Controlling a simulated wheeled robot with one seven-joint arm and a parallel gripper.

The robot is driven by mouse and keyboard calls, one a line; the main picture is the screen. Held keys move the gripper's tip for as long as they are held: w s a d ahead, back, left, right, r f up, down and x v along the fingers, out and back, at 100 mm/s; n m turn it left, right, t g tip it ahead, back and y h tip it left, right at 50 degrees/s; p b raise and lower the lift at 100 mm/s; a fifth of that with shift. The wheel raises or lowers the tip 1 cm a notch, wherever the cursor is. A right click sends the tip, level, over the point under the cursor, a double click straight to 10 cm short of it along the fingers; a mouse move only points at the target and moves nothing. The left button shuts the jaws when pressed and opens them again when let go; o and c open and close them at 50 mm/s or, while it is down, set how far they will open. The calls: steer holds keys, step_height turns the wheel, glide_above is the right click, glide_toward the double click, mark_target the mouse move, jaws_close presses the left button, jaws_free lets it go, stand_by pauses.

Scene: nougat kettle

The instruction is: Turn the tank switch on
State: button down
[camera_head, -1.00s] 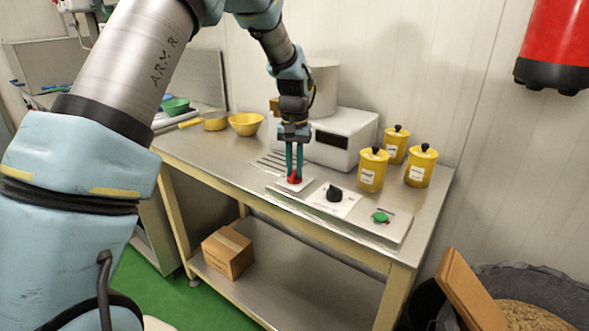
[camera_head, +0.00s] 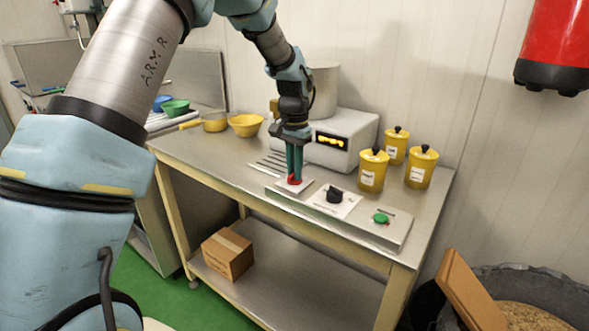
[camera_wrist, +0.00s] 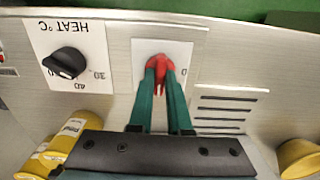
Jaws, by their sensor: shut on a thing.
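The red switch (camera_head: 294,182) sits on a white plate on the panel (camera_head: 325,209) at the front of the bench. My gripper (camera_head: 294,177) points down at it and is shut on it. In the wrist view the red switch (camera_wrist: 159,68) shows between and beyond the two green fingertips (camera_wrist: 159,82). A "0" mark shows on the plate beside it. The white machine (camera_head: 343,138) behind has a lit yellow display (camera_head: 332,141). The tank (camera_head: 323,92) stands behind my wrist and is partly hidden.
A black heat knob (camera_head: 334,194) and a green button (camera_head: 381,218) sit along the panel to the right. Several yellow canisters (camera_head: 420,168) stand at the bench's right end. A yellow bowl (camera_head: 246,125) is at the back left.

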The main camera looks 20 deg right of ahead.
steer(key=c, duration=0.9)
jaws_free()
steer(key=shift+o, duration=0.2)
step_height(320, 180, up, 11)
steer(key=b, duration=0.2)
steer(key=shift+b, duration=0.3)
steer(key=shift+f, duration=0.1)
steer(key=a+f+n, duration=0.2)
steer(key=a+n, duration=0.1)
steer(key=a, duration=0.8)
steer(key=a+f+n, duration=0.3)
steer(key=a, duration=0.9)
steer(key=s+a+f+n+t, duration=0.1)
steer(key=s+a+f+n, duration=0.3)
steer(key=s+a, duration=0.7)
steer(key=a+n, duration=0.1)
steer(key=a, duration=0.1)
steer(key=shift+a+f+t, duration=0.2)
steer(key=shift+a+t, duration=0.1)
